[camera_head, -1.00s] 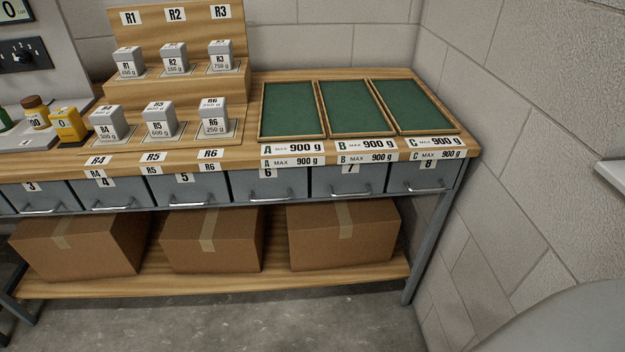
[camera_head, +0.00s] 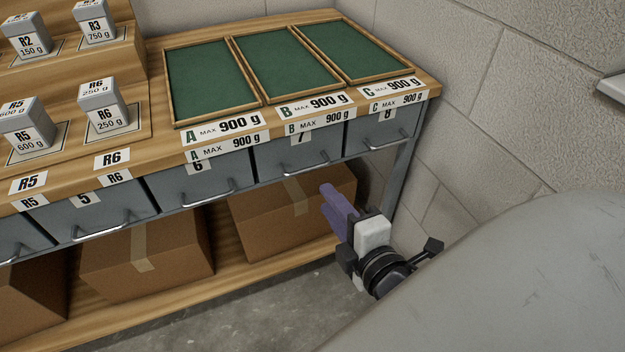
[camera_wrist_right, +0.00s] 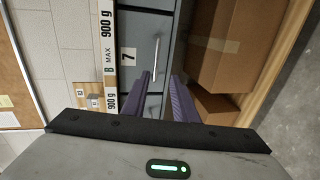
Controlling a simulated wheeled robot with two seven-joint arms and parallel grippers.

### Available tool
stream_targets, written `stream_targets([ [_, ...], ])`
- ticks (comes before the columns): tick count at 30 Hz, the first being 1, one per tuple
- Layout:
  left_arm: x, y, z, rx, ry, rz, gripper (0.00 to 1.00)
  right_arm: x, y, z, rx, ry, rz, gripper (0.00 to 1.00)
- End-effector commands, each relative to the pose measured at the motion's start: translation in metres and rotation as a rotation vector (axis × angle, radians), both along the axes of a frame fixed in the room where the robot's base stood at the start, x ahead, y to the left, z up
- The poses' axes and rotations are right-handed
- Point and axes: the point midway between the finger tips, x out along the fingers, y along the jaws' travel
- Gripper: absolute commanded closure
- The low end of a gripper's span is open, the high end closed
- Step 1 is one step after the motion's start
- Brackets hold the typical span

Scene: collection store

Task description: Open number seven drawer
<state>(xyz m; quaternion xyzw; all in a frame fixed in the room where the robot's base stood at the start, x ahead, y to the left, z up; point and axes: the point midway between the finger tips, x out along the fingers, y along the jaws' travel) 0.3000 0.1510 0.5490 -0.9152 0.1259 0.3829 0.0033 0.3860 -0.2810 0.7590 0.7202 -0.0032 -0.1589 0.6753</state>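The number seven drawer (camera_head: 283,158) is a grey front under the tray marked B, with a metal bar handle (camera_head: 307,169). It looks shut. In the right wrist view the drawer (camera_wrist_right: 139,48) lies sideways ahead, with its 7 label (camera_wrist_right: 129,54) and its handle (camera_wrist_right: 156,57). My right gripper (camera_head: 331,202) is below and right of the handle in the head view, apart from it. In the right wrist view its two purple fingers (camera_wrist_right: 163,98) stand apart with nothing between them. My left gripper is not in view.
Drawer 6 (camera_head: 180,188) and drawer 8 (camera_head: 365,140) flank it. A cardboard box (camera_head: 262,215) sits on the shelf below, close behind my right gripper. Green trays (camera_head: 285,70) lie on the bench top. A block wall (camera_head: 500,90) bounds the right side.

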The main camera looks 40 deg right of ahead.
Motion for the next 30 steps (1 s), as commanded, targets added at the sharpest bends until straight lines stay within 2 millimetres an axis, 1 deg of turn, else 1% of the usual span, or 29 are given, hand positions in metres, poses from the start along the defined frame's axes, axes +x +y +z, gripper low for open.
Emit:
stream_targets([
  [2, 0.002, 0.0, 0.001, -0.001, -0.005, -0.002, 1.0, 0.005, -0.005, 0.005, -0.047, -0.009, -0.001, 0.74],
  [5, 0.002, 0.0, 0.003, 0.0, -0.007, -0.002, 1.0, 0.016, -0.007, 0.005, -0.051, -0.011, 0.001, 0.74],
  [12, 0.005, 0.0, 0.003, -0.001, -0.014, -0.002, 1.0, 0.058, -0.017, -0.005, -0.047, -0.011, 0.0, 0.74],
  [18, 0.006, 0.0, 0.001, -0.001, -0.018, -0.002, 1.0, 0.086, -0.024, -0.012, -0.046, -0.008, 0.0, 0.74],
  [21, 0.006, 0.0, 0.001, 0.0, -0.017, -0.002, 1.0, 0.093, -0.026, -0.014, -0.045, -0.008, 0.0, 0.74],
  [24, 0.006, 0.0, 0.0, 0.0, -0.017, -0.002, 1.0, 0.096, -0.027, -0.015, -0.045, -0.006, 0.0, 0.74],
  [30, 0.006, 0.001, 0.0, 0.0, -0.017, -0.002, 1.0, 0.097, -0.027, -0.015, -0.044, -0.006, 0.0, 0.74],
])
